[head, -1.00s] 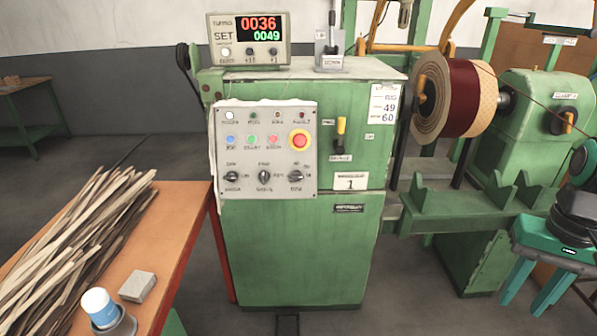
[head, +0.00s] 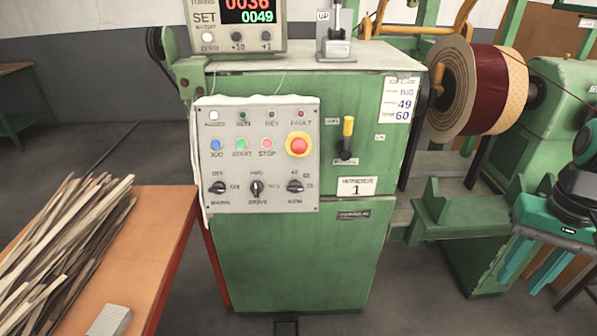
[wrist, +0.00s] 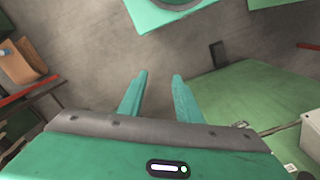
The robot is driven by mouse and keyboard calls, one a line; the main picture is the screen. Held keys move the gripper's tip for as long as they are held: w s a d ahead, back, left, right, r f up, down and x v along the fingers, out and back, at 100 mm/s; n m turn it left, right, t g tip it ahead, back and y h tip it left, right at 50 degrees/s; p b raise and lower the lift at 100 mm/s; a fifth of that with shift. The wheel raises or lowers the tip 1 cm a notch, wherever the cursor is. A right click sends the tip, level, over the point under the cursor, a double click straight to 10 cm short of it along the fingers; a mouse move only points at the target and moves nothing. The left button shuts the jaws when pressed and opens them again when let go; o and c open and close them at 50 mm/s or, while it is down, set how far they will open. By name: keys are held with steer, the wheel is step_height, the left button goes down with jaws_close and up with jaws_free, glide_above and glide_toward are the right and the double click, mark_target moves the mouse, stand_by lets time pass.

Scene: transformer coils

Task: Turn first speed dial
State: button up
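A grey control panel (head: 257,185) faces me on the green machine, with three black rotary dials in its bottom row: left dial (head: 217,187), middle dial (head: 257,188) and right dial (head: 294,186). Their labels are too small to read surely, so I cannot tell which is the first speed dial. The middle pointer looks roughly vertical; the outer two look tilted or sideways. My teal gripper (head: 524,284) is at the right of the head view, well away from the panel. In the wrist view, its two fingers (wrist: 159,77) are apart with nothing between them.
A red stop button (head: 299,146) and several small buttons sit above the dials. A yellow-topped lever (head: 347,138) is right of the panel. A coil (head: 487,85) and green brackets (head: 450,212) are between panel and arm. An orange table (head: 170,225) with strips stands left.

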steer(key=shift+w+a, duration=0.3)
steer(key=shift+w, duration=0.1)
steer(key=shift+o, duration=0.9)
steer(key=o, duration=0.4)
steer(key=shift+s+r, duration=0.25)
steer(key=shift+c, duration=0.2)
steer(key=w+a+r+n+t, duration=0.1)
steer(key=w+a+r, duration=0.1)
steer(key=w, duration=0.4)
steer(key=w+a+r+n, duration=0.1)
steer(key=w+a+r, duration=0.1)
steer(key=w, duration=0.3)
steer(key=n+t, duration=0.4)
glide_toward(295, 186)
steer(key=x, duration=0.7)
steer(key=shift+f, duration=0.15)
